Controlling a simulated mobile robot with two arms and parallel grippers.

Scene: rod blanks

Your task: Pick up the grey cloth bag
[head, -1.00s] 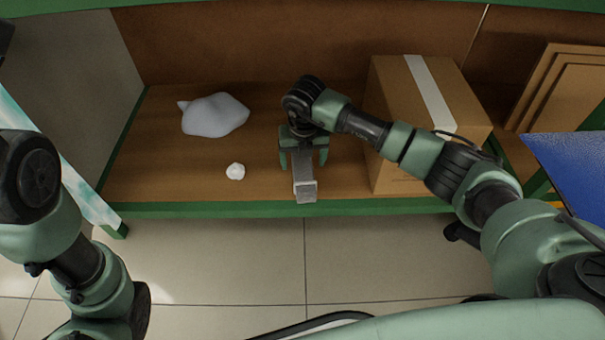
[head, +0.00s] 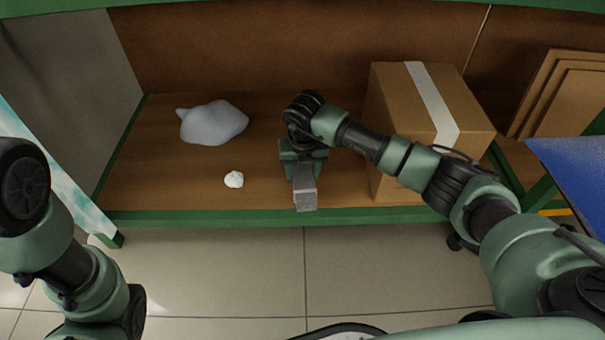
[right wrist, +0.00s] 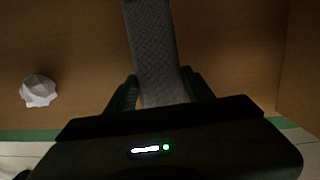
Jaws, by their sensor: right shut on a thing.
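The grey cloth bag (head: 305,196) is a narrow, block-like thing with a woven surface. It is at the front of the brown shelf, its near end by the green front edge. My right gripper (head: 304,167) is over it from above and behind, shut on it. In the right wrist view the bag (right wrist: 153,42) runs up from between the two dark green fingers of the gripper (right wrist: 160,92). I cannot tell whether the bag touches the shelf. My left arm shows at the left, but its gripper is out of view.
A pale grey-blue lumpy thing (head: 213,122) and a small white crumpled piece (head: 234,179) lie on the shelf (head: 150,165) to the left. A taped cardboard box (head: 396,98) stands close on the right, beneath my forearm. The green rim (head: 200,217) edges the shelf.

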